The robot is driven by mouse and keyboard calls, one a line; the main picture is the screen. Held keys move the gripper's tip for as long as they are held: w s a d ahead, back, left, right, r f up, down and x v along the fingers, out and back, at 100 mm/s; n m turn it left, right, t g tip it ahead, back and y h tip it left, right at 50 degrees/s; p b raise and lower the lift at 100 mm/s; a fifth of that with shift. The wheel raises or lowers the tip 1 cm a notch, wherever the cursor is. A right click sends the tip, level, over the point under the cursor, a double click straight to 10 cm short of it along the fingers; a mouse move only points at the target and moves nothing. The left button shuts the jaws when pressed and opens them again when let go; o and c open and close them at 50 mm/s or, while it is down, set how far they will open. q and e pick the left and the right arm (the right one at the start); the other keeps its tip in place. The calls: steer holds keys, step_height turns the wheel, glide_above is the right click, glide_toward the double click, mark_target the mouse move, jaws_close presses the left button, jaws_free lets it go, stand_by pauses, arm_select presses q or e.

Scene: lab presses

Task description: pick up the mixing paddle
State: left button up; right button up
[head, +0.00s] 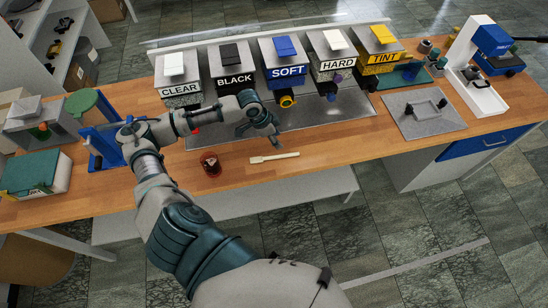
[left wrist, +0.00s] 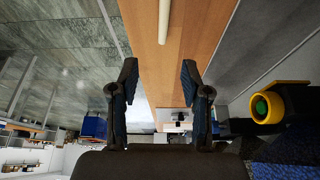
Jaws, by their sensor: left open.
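The mixing paddle (head: 274,157) is a pale cream stick with a wider flat end at the left. It lies flat on the wooden bench near its front edge. My left gripper (head: 262,137) is open and empty just behind the paddle in the head view. In the left wrist view the paddle's pale shaft (left wrist: 164,20) shows at the top, in line with the gap between the open fingers (left wrist: 159,72). The rest of the paddle is cut off there. My right gripper is not in view.
A dark red cup (head: 210,164) stands left of the paddle. A yellow nozzle (head: 287,101) sticks out near my gripper. Bench right of the paddle is clear.

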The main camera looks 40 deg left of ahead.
arm_select(q)
glide_above(288, 154)
steer(key=s+a, duration=0.2)
step_height(288, 154, down, 8)
steer(key=shift+d+r, duration=0.1)
steer(key=shift+r, duration=0.1)
steer(key=shift+p+x, duration=0.4)
steer(key=shift+x, duration=2.35)
steer(key=shift+d, duration=0.1)
steer(key=shift+c, duration=0.2)
jaws_close()
